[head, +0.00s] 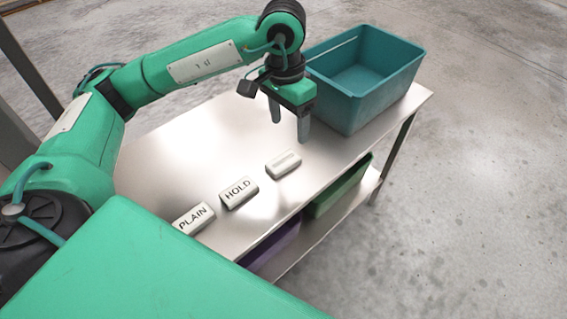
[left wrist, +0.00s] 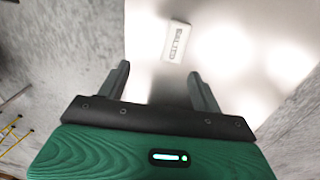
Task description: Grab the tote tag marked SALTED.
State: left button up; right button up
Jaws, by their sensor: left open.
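Three white tote tags lie in a row on the steel table. The nearest reads PLAIN (head: 193,219) and the middle one reads HOLD (head: 239,192). The third tag (head: 284,165) is farthest along the row, and its face is too washed out to read in the head view. One tag (left wrist: 175,41) shows in the left wrist view, ahead of the fingers; its small dark lettering looks like SALTED, but I cannot be sure. My left gripper (head: 290,122) is open and empty, pointing down above the table, just beyond the third tag. My right gripper is not in view.
A teal open bin (head: 376,101) stands on the table's far right end, close to my left gripper. The steel table (head: 160,165) is otherwise clear left of the tags. Purple (head: 272,247) and green (head: 338,187) bins sit on the shelf below.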

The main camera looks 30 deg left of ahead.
pick_arm(q)
jog(key=a, duration=0.1)
send_over(283, 160)
jog(key=shift+y, duration=0.4)
jog(key=f, duration=0.8)
jog(key=shift+s+f+b, duration=0.1)
jog(key=shift+s+b, duration=0.2)
jog(key=f, duration=0.4)
jog(key=shift+w+d+f, duration=0.1)
jog(key=shift+w, duration=0.1)
jog(key=shift+f, duration=0.6)
jog(key=c, duration=1.1)
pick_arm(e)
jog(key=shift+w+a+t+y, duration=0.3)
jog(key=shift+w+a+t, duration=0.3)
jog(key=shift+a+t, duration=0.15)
